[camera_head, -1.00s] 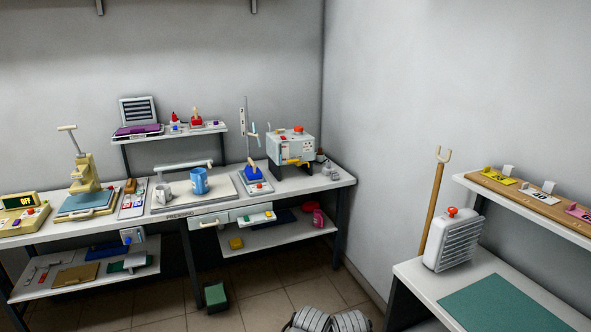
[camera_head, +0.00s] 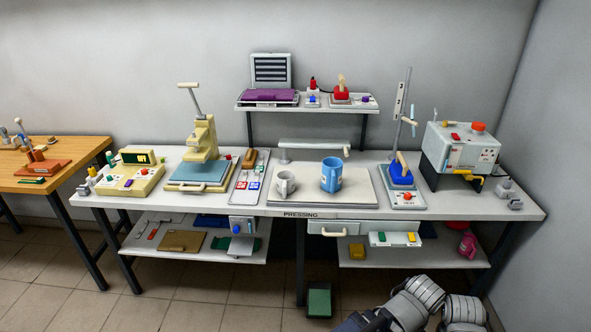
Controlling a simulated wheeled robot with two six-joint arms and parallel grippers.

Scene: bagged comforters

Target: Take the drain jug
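A pink jug-like vessel (camera_head: 467,244) stands on the lower shelf at the right end of the pressing bench, below the grey boiler-like machine; it is the likeliest drain jug, but I see no label on it. A red thing beside it is partly hidden under the bench top. A blue mug (camera_head: 331,175) and a smaller grey mug (camera_head: 285,185) stand on the pale board on the bench top. Grey and white links of my own arm show at the bottom right, well in front of the bench. Neither gripper can be made out.
The pressing bench (camera_head: 522,208) runs along the wall, with a grey machine (camera_head: 461,148) and blue iron (camera_head: 401,169) at its right. A wooden table (camera_head: 62,152) stands at left. A green-topped box (camera_head: 319,301) is on the floor; the floor to its left is clear.

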